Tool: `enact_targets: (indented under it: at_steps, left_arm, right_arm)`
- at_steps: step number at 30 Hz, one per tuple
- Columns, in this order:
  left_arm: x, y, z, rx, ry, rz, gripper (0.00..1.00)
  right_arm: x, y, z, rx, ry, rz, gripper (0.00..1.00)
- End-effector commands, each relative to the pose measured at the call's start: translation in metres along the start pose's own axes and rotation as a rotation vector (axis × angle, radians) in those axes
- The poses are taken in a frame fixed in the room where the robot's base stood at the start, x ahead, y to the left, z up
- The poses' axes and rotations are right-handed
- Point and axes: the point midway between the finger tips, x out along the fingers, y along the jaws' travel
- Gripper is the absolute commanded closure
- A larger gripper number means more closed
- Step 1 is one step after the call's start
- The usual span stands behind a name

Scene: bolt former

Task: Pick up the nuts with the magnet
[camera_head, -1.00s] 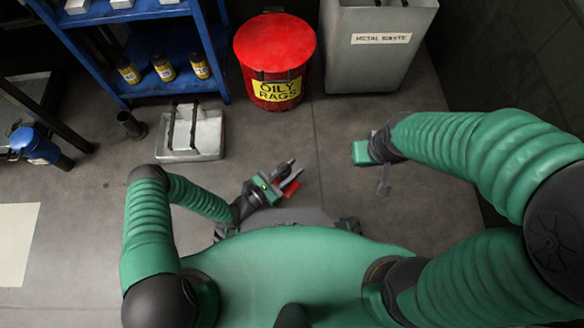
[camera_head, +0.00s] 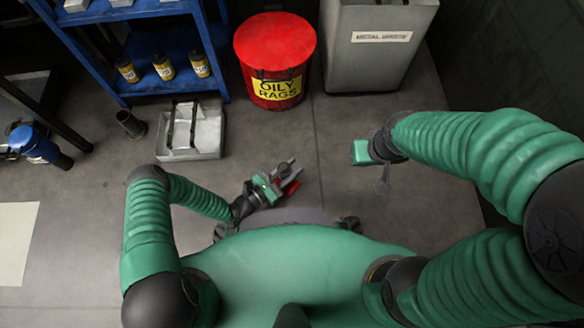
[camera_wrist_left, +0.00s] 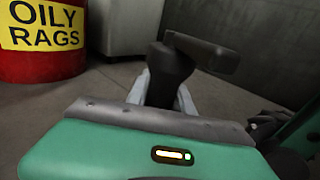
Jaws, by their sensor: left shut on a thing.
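My left gripper (camera_head: 286,174) is low in front of my body in the camera_head view. It is shut on a dark-handled tool with a red part (camera_head: 291,187), which I take to be the magnet. In the left wrist view the magnet's dark grey handle (camera_wrist_left: 172,75) stands between the pale fingers, with a crosspiece at its top. The red part does not show there. My right arm ends at a green wrist block (camera_head: 361,152); its fingers are too unclear to judge. I cannot make out any nuts in either view.
A red oily rags bin (camera_head: 273,50) and a grey metal waste bin (camera_head: 372,65) stand ahead. A light tray (camera_head: 190,155) sits on the floor by the blue shelf (camera_head: 160,89).

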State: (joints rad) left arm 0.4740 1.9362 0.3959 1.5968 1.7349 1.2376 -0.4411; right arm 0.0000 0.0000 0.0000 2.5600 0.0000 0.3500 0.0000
Motion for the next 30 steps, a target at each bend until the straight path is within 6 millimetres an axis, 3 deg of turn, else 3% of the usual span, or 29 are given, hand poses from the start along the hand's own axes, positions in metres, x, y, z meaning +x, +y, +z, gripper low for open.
enact_targets:
  at_steps: [7, 30]
  left_arm:
    - [0.0, 0.0, 0.006, 0.0, -0.003, 0.001, 1.0]
    - [0.0, 0.0, 0.058, 0.0, -0.003, 0.001, 1.0]
  right_arm:
    - [-0.004, 0.0, -0.001, 0.0, 0.0, 0.0, 1.0]
    - [-0.056, 0.0, -0.013, 0.0, 0.0, 0.0, 1.0]
